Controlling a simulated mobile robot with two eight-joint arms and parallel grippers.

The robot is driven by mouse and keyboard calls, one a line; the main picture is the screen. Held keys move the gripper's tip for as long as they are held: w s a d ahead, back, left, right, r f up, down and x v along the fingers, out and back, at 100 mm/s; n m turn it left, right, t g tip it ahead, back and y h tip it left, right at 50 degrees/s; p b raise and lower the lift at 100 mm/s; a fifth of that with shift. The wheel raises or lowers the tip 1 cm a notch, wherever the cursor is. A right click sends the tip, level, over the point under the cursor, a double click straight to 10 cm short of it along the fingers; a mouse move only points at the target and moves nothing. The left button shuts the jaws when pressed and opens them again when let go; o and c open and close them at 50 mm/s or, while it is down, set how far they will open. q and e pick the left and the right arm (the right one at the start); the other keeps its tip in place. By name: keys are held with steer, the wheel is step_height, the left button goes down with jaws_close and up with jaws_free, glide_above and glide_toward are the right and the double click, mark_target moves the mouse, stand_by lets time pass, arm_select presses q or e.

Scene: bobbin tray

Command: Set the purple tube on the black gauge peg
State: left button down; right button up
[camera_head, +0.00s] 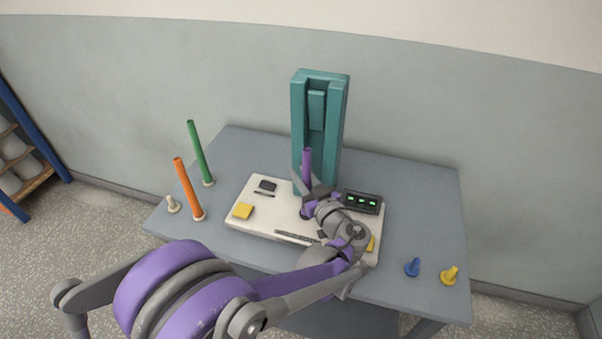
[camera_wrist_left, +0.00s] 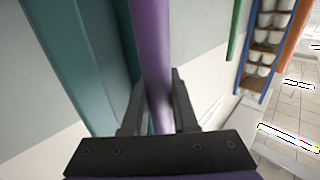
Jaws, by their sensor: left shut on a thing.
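The purple tube (camera_head: 307,166) stands upright above the white board, in front of the teal stand (camera_head: 298,115). My left gripper (camera_head: 308,197) is shut on the tube near its lower part. In the left wrist view the tube (camera_wrist_left: 152,50) runs between the two fingers of the gripper (camera_wrist_left: 158,105). My right gripper is not in view.
Green (camera_head: 199,153) and orange (camera_head: 187,188) tubes stand at the left. Blue (camera_head: 412,268) and yellow (camera_head: 449,276) pegs stand at the right front. The table's right side is mostly clear.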

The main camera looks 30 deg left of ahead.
arm_select(q)
steer(key=shift+f, duration=0.2)
steer(key=c, duration=0.6)
jaws_free()
steer(key=shift+r, duration=0.1)
steer(key=v, duration=1.1)
steer(key=shift+a, duration=0.1)
